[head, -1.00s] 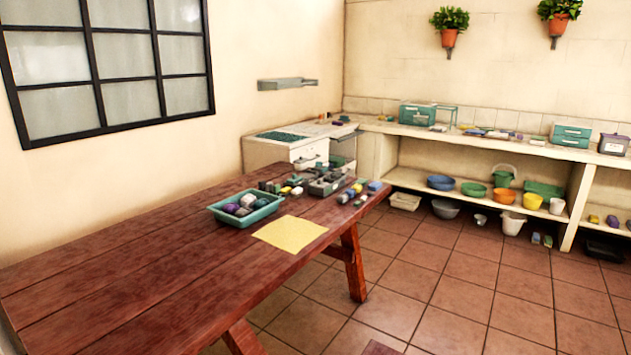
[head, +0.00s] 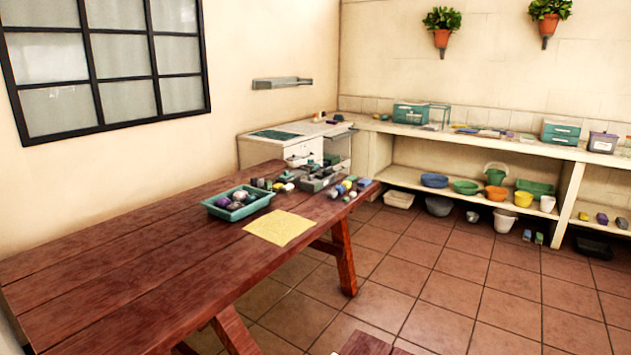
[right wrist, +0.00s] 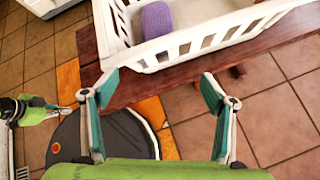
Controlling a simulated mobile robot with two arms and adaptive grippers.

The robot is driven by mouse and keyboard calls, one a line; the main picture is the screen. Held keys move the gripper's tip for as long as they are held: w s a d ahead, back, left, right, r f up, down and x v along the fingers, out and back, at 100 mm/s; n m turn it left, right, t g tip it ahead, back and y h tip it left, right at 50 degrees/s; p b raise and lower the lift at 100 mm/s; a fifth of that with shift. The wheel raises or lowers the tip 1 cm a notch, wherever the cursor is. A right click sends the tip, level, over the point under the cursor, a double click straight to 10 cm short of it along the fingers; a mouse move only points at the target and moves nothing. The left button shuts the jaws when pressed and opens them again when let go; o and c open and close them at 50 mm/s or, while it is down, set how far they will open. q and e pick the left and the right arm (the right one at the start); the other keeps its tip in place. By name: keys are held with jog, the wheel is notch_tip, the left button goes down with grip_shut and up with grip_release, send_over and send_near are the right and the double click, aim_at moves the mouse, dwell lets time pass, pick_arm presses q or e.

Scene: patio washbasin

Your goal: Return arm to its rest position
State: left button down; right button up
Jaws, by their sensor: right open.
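My right gripper (right wrist: 158,88) is open and empty in the right wrist view, its two teal-padded fingers spread wide. A white slatted basket (right wrist: 185,48) lies just beyond the fingertips, apart from them as far as I can tell. A purple item (right wrist: 156,20) is inside the basket. The basket stands on a reddish wooden surface (right wrist: 88,45). A green and black part of my other arm (right wrist: 30,108) shows at the left edge; its finger state is unclear. Neither gripper appears in the head view.
A long wooden table (head: 130,270) fills the left, with a teal tray (head: 238,212), yellow cloth (head: 279,228) and small items. A counter with shelves (head: 465,137) runs along the back. A low wooden surface (head: 365,343) shows at the bottom. Tiled floor (head: 440,285) between is clear.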

jog(key=s+d+f+m+h, duration=0.2)
jog(key=d+f+m, duration=0.1)
jog(key=f+m, duration=0.4)
jog(key=s+d+f+m+t+h, duration=0.1)
jog(key=d+f+m, duration=0.35)
jog(key=m, duration=0.45)
jog(key=s+d+f+m+h, duration=0.2)
jog(key=d+f+m, duration=0.1)
jog(key=f+m, duration=0.4)
jog(key=s+f+m+g, duration=0.2)
jog(key=s+f+m, duration=0.2)
jog(key=s, duration=0.4)
jog(key=s+a+f+m+g+h, duration=0.1)
jog(key=s+f+m+g, duration=0.1)
jog(key=s+f+m, duration=0.2)
jog(key=s+f+m+g+h, duration=0.1)
jog(key=s+f+m+g, duration=0.2)
jog(key=s+m, duration=0.5)
jog(key=s+f, duration=0.1)
jog(key=s, duration=0.3)
jog(key=shift+a+p, duration=0.25)
jog(key=shift+p, duration=0.1)
